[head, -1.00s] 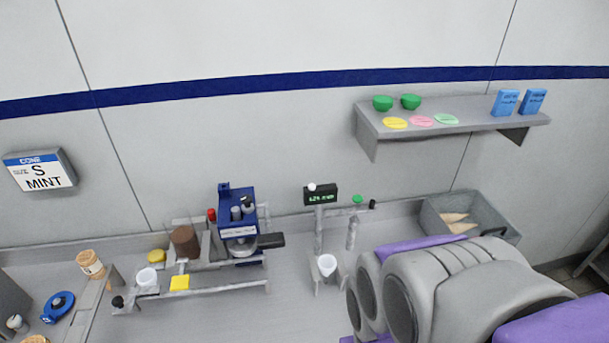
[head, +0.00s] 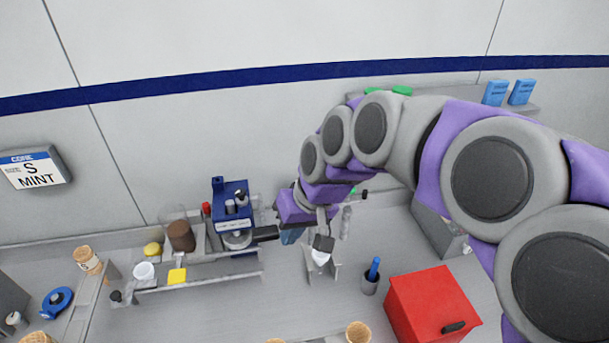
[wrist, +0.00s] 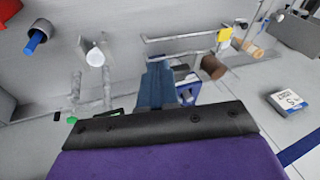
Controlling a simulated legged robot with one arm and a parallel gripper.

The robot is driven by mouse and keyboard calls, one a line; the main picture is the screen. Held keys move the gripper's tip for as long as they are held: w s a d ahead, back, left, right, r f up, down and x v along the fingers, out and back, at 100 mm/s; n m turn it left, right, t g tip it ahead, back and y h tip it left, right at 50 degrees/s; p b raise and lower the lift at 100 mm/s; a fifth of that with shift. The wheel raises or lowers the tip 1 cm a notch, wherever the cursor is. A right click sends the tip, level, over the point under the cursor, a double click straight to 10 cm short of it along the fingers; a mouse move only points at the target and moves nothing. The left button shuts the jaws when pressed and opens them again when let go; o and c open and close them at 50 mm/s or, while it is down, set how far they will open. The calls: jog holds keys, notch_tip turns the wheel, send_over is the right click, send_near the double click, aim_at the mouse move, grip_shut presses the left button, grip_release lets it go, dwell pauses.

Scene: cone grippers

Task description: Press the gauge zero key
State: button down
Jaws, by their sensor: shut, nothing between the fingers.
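The gauge, a small dark box with green digits on a grey post, is hidden behind my arm and gripper in the head view. In the wrist view, a sliver of the gauge's lit green readout (wrist: 115,113) seems to show just past the dark edge of my gripper. Its white key is hidden in both current views. My gripper (head: 289,237) points down in front of the gauge post, above the counter. Its blue fingers (wrist: 156,85) are together and empty in the wrist view. I cannot tell whether they touch anything.
A blue dispenser (head: 232,208) stands close left of my gripper. A white cup (head: 320,257) sits in a stand just below it. A red box (head: 432,305) and a grey holder with a blue stick (head: 372,275) are to the right.

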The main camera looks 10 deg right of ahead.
jog(key=w+d+r+m+t+y+p, duration=0.1)
jog(key=w+r+t+y, duration=0.15)
jog(key=w, duration=1.25)
jog(key=w+d+m+t+p, duration=0.1)
jog(key=w+d+m+t, duration=0.1)
jog(key=w+d, duration=0.7)
jog(key=w+t+h, duration=0.1)
jog(key=w, duration=0.2)
jog(key=shift+w+f+m, duration=0.35)
jog(key=shift+m, duration=0.05)
jog(key=shift+a+f, duration=0.1)
jog(key=shift+f+b, duration=1.9)
jog(key=shift+f, duration=2.45)
jog(key=shift+s+f, duration=0.1)
jog(key=shift+f, duration=0.2)
